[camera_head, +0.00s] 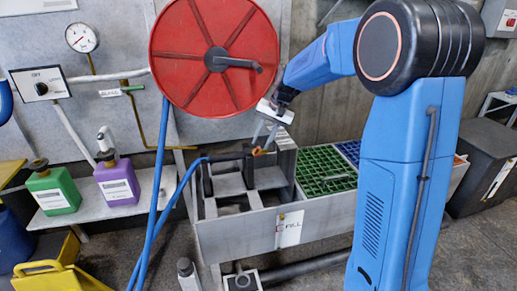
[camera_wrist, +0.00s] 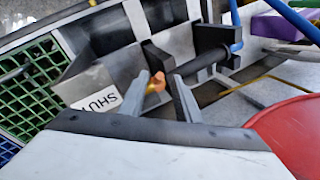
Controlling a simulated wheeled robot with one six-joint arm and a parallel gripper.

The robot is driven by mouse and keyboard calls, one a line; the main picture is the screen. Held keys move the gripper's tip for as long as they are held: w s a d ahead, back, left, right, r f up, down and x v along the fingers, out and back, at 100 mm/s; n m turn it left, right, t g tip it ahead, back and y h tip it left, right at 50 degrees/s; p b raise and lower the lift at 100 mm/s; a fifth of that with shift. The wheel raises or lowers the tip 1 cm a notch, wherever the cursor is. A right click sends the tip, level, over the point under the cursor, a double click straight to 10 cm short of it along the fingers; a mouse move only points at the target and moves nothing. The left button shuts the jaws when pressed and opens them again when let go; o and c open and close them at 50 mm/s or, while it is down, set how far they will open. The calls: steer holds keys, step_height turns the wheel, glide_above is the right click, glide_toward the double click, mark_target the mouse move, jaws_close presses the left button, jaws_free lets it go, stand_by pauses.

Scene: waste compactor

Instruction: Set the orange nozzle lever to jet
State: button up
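The orange nozzle lever (camera_head: 259,151) is a small piece at the right end of a dark nozzle (camera_head: 230,156), which lies across black upright holders on the grey trough. In the wrist view the lever (camera_wrist: 156,83) shows between my gripper's two fingertips (camera_wrist: 159,79), with gaps visible beside it. The dark nozzle (camera_wrist: 203,70) runs away from it to the blue hose. In the head view my gripper (camera_head: 265,136) points down just above the lever, fingers apart. Contact with the lever cannot be told. No jet marking is readable.
A red hose reel (camera_head: 195,60) hangs close behind my arm, with a blue hose (camera_head: 160,190) running from it. A purple bottle (camera_head: 117,182) and a green bottle (camera_head: 52,190) stand on the left shelf.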

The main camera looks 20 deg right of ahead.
mark_target(259, 147)
steer(key=shift+x, duration=2.15)
jaws_close()
